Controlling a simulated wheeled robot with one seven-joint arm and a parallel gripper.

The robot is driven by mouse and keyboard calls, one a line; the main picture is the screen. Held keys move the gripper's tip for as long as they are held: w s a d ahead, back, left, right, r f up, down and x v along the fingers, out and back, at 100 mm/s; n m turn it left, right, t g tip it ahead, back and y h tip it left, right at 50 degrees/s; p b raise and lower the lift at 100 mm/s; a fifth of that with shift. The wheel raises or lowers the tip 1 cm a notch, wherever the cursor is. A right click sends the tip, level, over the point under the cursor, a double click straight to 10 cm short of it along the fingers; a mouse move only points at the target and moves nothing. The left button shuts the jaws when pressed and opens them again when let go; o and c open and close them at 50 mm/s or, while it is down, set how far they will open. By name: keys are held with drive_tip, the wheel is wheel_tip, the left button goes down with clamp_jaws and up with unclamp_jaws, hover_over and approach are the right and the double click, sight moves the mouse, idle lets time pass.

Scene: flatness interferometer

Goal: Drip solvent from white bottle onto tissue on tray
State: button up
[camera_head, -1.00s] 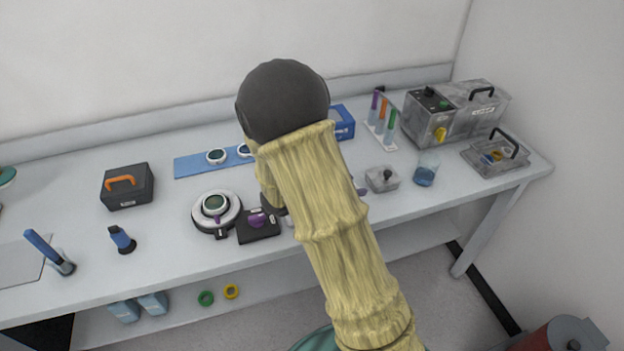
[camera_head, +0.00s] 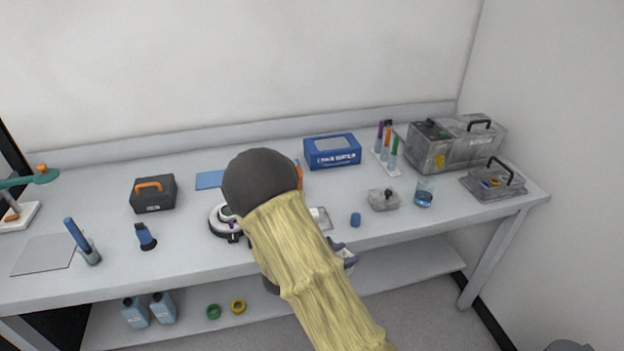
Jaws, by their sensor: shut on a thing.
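My gripper (camera_head: 343,252) shows only in part beyond the right side of my yellow-sleeved arm, at the table's front edge. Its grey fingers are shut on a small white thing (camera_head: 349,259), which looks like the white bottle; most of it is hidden. A grey tray (camera_head: 327,224) lies on the table just behind the gripper, partly covered by my arm. A pale patch on it (camera_head: 317,213) may be the tissue. I cannot tell whether any solvent has come out.
A small blue cylinder (camera_head: 355,219) stands right of the tray. A grey lidded box (camera_head: 383,200) and a beaker of blue liquid (camera_head: 424,194) are farther right. A blue box (camera_head: 332,151) stands behind. A round white instrument (camera_head: 217,220) is left, partly hidden by my arm.

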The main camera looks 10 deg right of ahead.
drive_tip(key=s+a+f+n+t+y, duration=0.1)
drive_tip(key=a+f, duration=0.4)
drive_tip(key=f, duration=0.6)
drive_tip(key=shift+s+a+n+t+y, duration=0.2)
drive_tip(key=shift+s+n+t+y, duration=0.1)
drive_tip(key=shift+s+n+t, duration=0.45)
drive_tip(key=shift+d, duration=0.1)
